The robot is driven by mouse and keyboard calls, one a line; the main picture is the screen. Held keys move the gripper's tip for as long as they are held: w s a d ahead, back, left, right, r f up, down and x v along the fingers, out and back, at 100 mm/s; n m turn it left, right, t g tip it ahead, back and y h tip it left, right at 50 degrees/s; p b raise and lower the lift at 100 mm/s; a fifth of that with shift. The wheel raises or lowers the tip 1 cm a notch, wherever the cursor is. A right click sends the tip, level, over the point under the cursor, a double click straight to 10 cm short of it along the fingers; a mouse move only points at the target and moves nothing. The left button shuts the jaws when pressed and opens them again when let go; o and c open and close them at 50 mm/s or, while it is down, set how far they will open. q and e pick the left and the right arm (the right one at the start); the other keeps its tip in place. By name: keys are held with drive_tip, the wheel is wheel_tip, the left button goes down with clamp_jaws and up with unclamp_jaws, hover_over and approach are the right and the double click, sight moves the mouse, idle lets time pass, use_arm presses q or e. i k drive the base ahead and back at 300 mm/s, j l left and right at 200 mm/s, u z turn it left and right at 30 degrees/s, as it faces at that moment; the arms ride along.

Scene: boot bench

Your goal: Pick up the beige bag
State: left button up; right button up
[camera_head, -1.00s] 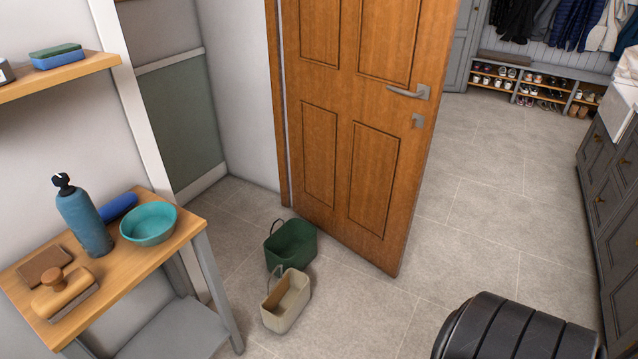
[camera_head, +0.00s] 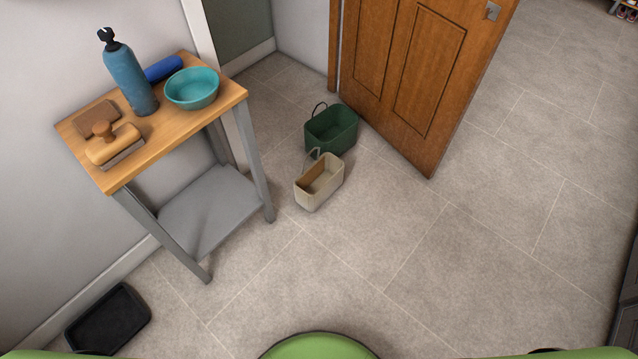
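The beige bag (camera_head: 318,184) is a small open-topped bag with a loop handle. It stands upright on the tiled floor, right of the bench's legs and in front of the green bag (camera_head: 332,131). The green bag is also upright with a loop handle, close to the door. Neither of my grippers shows in the head view.
A wooden-topped bench (camera_head: 188,121) holds a blue bottle (camera_head: 130,80), a blue roll (camera_head: 164,69), a teal bowl (camera_head: 192,90) and a brush (camera_head: 114,148). A black tray (camera_head: 108,318) lies on the floor. An open wooden door (camera_head: 415,70) stands behind. Floor in front and right is clear.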

sight(324, 177)
drive_tip(key=i+l+u, duration=0.15)
drive_tip(key=i+l, duration=0.3)
drive_tip(key=i+l+u, duration=0.15)
drive_tip(key=i+l, duration=0.3)
drive_tip(key=l, duration=0.2)
